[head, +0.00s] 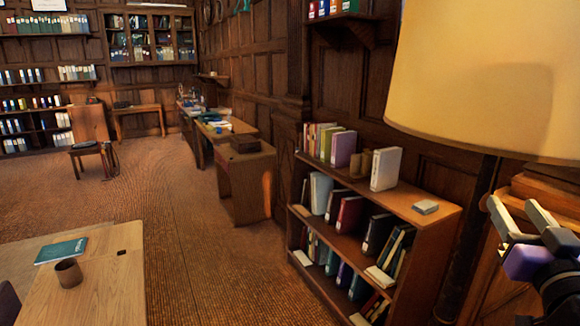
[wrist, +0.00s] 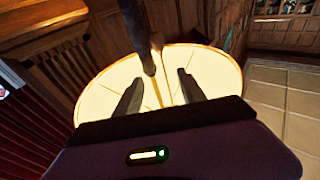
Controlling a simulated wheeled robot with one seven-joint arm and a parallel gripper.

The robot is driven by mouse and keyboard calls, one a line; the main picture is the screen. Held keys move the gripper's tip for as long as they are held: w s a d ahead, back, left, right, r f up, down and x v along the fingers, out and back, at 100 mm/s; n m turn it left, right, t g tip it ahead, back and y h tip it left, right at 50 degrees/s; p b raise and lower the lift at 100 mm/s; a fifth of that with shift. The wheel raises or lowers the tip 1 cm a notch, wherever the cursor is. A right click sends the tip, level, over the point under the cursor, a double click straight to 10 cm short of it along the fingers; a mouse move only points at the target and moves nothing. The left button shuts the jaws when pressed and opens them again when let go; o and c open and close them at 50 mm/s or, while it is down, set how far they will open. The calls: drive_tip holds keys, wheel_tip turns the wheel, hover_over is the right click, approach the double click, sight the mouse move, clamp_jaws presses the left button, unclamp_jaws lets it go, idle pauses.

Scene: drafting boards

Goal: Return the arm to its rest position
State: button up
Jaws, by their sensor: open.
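My gripper (head: 518,217) shows at the right edge of the head view, raised in front of the wooden furniture there. Its two grey fingers are apart and nothing is between them. In the wrist view my gripper (wrist: 158,86) also shows its two dark fingers spread, with the lit lampshade behind them. The rest of my arm is mostly outside the head view.
A large yellow lampshade (head: 490,75) hangs just above my gripper; its dark pole (head: 465,240) stands to the left of it. A low bookcase (head: 415,205) stands left of the pole. A wooden table (head: 110,275) is at the front left. Open carpet (head: 190,235) lies between.

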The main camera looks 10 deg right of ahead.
drive_tip(key=s+a+f+n+g+y, duration=0.1)
drive_tip(key=s+a+f+y, duration=0.1)
drive_tip(key=s+a+f, duration=0.5)
drive_tip(key=s+a+f+n+g+y, duration=0.1)
drive_tip(key=s+a+f+n+y, duration=0.1)
drive_tip(key=s+a+f, duration=0.6)
drive_tip(key=s+a+f+n+g+y+b, duration=0.1)
drive_tip(key=s+a+f+g+y, duration=0.1)
drive_tip(key=s+a+f, duration=0.6)
drive_tip(key=s+f+y, duration=0.1)
drive_tip(key=s+f, duration=0.6)
drive_tip(key=s, duration=0.4)
drive_tip(key=shift+s+a+y, duration=0.2)
drive_tip(key=shift+s+y, duration=0.1)
drive_tip(key=shift+s, duration=0.05)
